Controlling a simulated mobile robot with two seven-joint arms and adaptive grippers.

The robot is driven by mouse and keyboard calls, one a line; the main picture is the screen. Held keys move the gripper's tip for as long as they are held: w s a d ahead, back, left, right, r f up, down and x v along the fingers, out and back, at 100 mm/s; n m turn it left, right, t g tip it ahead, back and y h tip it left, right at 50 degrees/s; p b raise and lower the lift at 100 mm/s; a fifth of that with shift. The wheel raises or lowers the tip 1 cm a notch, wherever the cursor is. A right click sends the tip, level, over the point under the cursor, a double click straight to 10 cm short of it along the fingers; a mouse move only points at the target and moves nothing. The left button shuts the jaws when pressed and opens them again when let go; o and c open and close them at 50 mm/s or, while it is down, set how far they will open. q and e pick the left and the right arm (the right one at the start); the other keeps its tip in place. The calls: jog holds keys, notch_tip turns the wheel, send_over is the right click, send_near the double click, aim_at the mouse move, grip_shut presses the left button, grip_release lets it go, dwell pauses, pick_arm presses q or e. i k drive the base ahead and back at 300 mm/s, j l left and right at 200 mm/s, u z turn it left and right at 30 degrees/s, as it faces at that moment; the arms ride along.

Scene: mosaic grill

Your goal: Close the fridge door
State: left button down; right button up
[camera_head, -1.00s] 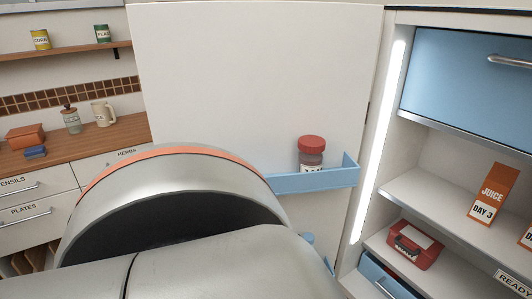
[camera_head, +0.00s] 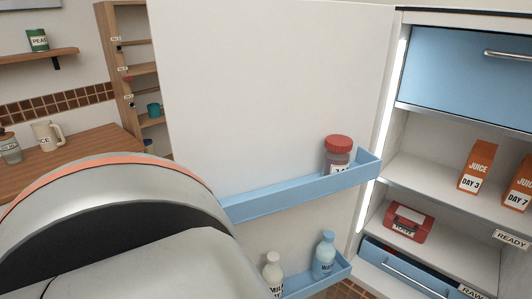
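The fridge door (camera_head: 270,100) stands open on the left of the fridge body, with its white inner face towards me. It has a blue upper shelf (camera_head: 290,194) holding a jar with a red lid (camera_head: 338,155). A blue lower shelf (camera_head: 322,281) holds a blue bottle (camera_head: 324,257) and a white bottle (camera_head: 272,274). The open fridge (camera_head: 440,180) is on the right. A large grey arm link of mine with an orange band fills the lower left and hides part of the door. Neither gripper shows.
Inside the fridge are a blue upper drawer (camera_head: 466,77), juice cartons (camera_head: 477,167), a red box (camera_head: 408,222) and a blue lower drawer (camera_head: 395,270). A wooden counter (camera_head: 75,158) and tall shelf (camera_head: 131,65) stand behind, left of the door.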

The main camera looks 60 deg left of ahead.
aim_at(253, 92)
jog(key=k+j+z, duration=0.25)
jog(key=k+j, duration=0.4)
jog(key=k+j+z, duration=0.15)
jog(key=j, duration=0.3)
jog(key=k+j+z, duration=0.1)
jog(key=k+j, duration=0.25)
jog(key=j+z, duration=0.1)
jog(key=j, duration=0.2)
jog(key=k+j, duration=0.15)
jog(key=j, duration=0.15)
jog(key=k+j+z, duration=0.15)
jog(key=j, duration=0.2)
jog(key=i+j+z, duration=0.2)
jog(key=j, duration=1.35)
jog(key=k, duration=0.1)
